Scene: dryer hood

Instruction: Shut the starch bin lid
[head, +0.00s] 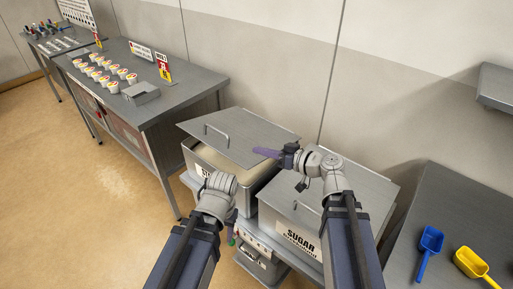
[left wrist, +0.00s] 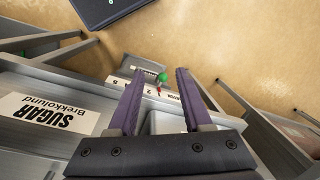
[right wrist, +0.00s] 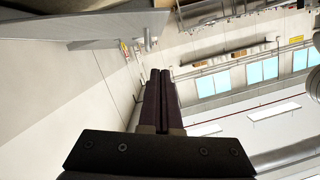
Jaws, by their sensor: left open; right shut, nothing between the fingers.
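The starch bin (head: 258,180) is the left of two grey bins, its label partly hidden by my left arm. Its grey lid (head: 240,134), with a bar handle, sits raised or set back, and pale contents show through the gap at the front. My right gripper (head: 257,151) is shut and empty by the lid's right edge; I cannot tell whether it touches. In the right wrist view its fingers (right wrist: 158,75) are together. My left gripper (left wrist: 157,75) is open and empty, low in front of the bins; in the head view my own arm mostly hides it.
The closed sugar bin (head: 318,205) stands just right of the starch bin. A control panel with green and red buttons (left wrist: 162,77) is below them. A steel table with cups (head: 150,100) stands left. A right-hand counter holds blue (head: 430,242) and yellow scoops (head: 470,262).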

